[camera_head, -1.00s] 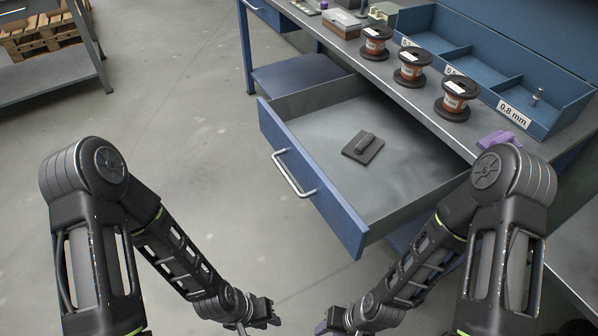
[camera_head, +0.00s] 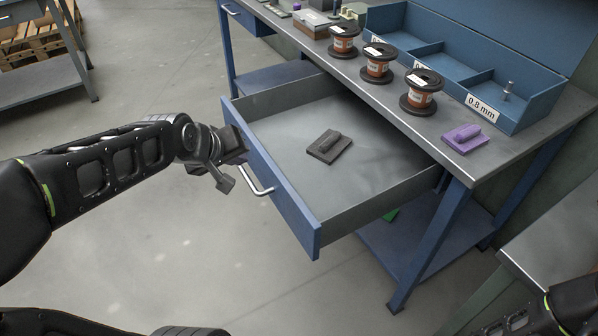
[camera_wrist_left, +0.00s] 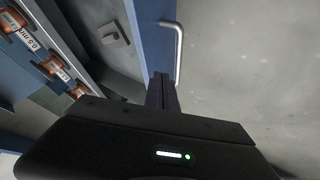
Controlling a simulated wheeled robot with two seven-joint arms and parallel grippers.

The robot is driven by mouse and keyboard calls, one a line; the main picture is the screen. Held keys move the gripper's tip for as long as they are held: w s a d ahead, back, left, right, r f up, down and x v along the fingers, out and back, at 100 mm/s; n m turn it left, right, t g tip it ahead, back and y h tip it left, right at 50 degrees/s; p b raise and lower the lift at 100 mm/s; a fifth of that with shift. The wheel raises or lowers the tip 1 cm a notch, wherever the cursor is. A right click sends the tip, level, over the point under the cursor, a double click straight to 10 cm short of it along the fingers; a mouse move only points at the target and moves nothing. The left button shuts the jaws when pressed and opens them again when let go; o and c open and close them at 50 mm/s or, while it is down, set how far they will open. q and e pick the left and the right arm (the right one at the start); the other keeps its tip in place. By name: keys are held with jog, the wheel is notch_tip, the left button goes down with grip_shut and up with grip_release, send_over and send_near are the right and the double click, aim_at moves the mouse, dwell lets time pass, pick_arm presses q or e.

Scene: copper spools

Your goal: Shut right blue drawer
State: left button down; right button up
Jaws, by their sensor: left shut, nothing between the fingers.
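The right blue drawer (camera_head: 300,222) is pulled well out of the workbench. It has a blue front, a silver bar handle (camera_head: 262,190) and a grey inside. My left gripper (camera_head: 234,150) is shut and empty, at the far-left part of the drawer front near the handle. In the left wrist view its closed fingers (camera_wrist_left: 161,91) overlap the blue front (camera_wrist_left: 156,40) beside one end of the handle (camera_wrist_left: 179,55). I cannot tell whether they touch it. My right gripper is out of view.
A dark block with a grip (camera_head: 328,147) lies inside the drawer. On the bench stand three copper spools (camera_head: 420,96), a blue divided bin (camera_head: 540,112) and a purple block (camera_head: 464,138). The floor before the drawer is clear.

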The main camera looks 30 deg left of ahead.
pick_arm(q)
jog(key=shift+s+d+f+n+g, duration=0.1)
jog(key=shift+s+f+n+g, duration=0.3)
jog(key=shift+s+f, duration=0.2)
jog(key=b, duration=0.1)
send_near(261, 175)
jog(key=x, duration=0.5)
jog(key=shift+b, duration=0.3)
